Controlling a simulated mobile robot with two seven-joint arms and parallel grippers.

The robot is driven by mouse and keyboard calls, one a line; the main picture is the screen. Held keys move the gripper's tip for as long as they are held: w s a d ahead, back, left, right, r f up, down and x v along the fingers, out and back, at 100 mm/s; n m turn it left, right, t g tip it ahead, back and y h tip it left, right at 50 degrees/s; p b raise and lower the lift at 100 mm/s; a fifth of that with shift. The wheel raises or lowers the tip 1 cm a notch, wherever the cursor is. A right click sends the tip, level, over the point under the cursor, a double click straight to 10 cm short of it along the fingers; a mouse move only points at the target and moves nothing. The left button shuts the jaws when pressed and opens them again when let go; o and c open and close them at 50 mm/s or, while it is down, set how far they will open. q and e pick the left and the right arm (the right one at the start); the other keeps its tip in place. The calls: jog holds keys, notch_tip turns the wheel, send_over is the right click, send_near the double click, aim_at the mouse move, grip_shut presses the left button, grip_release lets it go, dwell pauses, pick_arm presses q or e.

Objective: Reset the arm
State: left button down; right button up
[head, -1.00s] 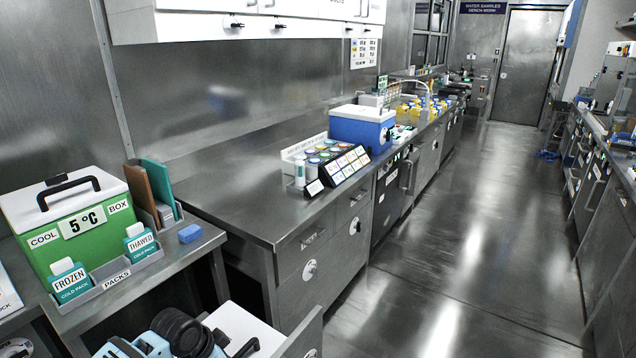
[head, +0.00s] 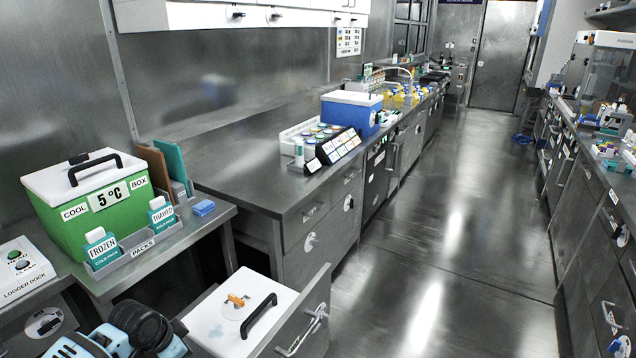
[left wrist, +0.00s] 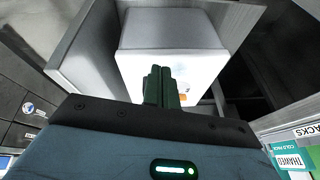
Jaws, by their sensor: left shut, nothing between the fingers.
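My left gripper (left wrist: 161,88) shows in the left wrist view with its dark green fingers shut together and nothing between them. Beyond its tips is a white box (left wrist: 172,30) inside an open drawer; I cannot tell the gap. In the head view, part of my blue and black arm shows at the lower left, and its fingers are not visible. The white box (head: 215,318) there has a black handle and an orange piece on its lid. My right gripper is in neither view.
The open drawer (head: 318,318) juts into the aisle. A green cool box (head: 95,208), cold packs in a grey holder (head: 140,244) and a blue block (head: 203,208) stand on the left bench. A logger dock (head: 25,268) is at far left. The aisle floor (head: 420,250) is clear.

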pick_arm(q)
jog(key=s+f+n+t, duration=0.1)
jog(key=s+f, duration=1.1)
jog(key=s, duration=0.5)
jog(key=s+r+t, duration=0.1)
jog(key=s+t, duration=0.1)
jog(key=s, duration=2.1)
jog(key=d+n, duration=0.6)
jog(key=d, duration=0.5)
jog(key=shift+m+t, duration=0.3)
jog(key=shift+t, duration=0.6)
jog(key=w+r+p, duration=0.2)
jog(key=r+p, duration=0.1)
jog(key=r, duration=0.1)
jog(key=shift+w+a, duration=0.1)
jog(key=shift+w, duration=0.3)
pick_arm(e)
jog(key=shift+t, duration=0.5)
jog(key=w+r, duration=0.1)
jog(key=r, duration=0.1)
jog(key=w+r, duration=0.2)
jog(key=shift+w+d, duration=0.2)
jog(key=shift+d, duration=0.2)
pick_arm(q)
jog(key=shift+r, duration=0.1)
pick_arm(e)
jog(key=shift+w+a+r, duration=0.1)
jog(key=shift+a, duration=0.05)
